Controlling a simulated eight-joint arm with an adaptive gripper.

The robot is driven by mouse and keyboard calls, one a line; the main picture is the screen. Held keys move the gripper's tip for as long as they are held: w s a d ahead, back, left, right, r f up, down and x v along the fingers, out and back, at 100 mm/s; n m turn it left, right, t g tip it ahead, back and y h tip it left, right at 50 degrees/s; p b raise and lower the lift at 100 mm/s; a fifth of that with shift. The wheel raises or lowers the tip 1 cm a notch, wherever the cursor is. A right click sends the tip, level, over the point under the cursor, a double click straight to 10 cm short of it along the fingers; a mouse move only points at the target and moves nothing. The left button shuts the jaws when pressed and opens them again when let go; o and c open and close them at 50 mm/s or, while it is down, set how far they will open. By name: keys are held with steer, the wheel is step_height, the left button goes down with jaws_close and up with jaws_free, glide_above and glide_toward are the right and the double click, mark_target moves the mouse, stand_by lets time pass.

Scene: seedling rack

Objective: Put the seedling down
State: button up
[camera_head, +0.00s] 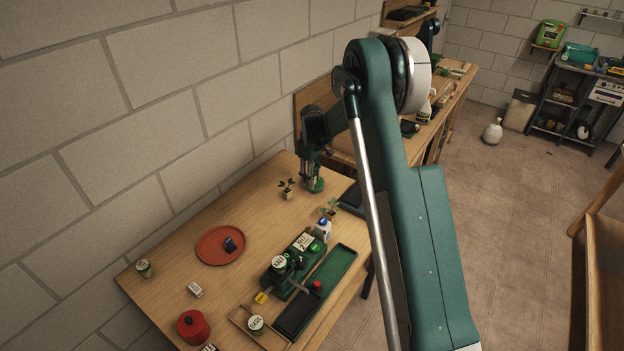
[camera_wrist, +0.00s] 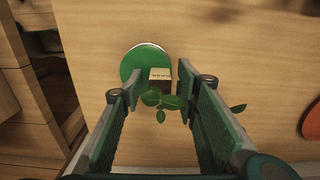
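A seedling in a small dark pot with a pale label (camera_wrist: 160,76) is between my fingers in the wrist view, its green leaves (camera_wrist: 160,100) towards the camera. The pot overlaps the edge of a round green disc (camera_wrist: 131,66) on the table; the disc also shows in the head view (camera_head: 317,187). My gripper (camera_wrist: 160,80) is open, with a visible gap on each side of the pot. In the head view my gripper (camera_head: 312,179) is low over the disc and hides most of this seedling. I cannot tell exactly how the pot's base rests.
A second potted seedling (camera_head: 287,194) stands just left of my gripper, and its leaves show in the wrist view (camera_wrist: 238,108). Another plant (camera_head: 331,208) stands to the right. A terracotta saucer (camera_head: 211,252), a green machine (camera_head: 274,279) and a green tray (camera_head: 335,272) are nearer the camera.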

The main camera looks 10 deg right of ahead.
steer(key=shift+r, duration=0.15)
step_height(320, 180, up, 12)
stand_by(0.6)
stand_by(0.6)
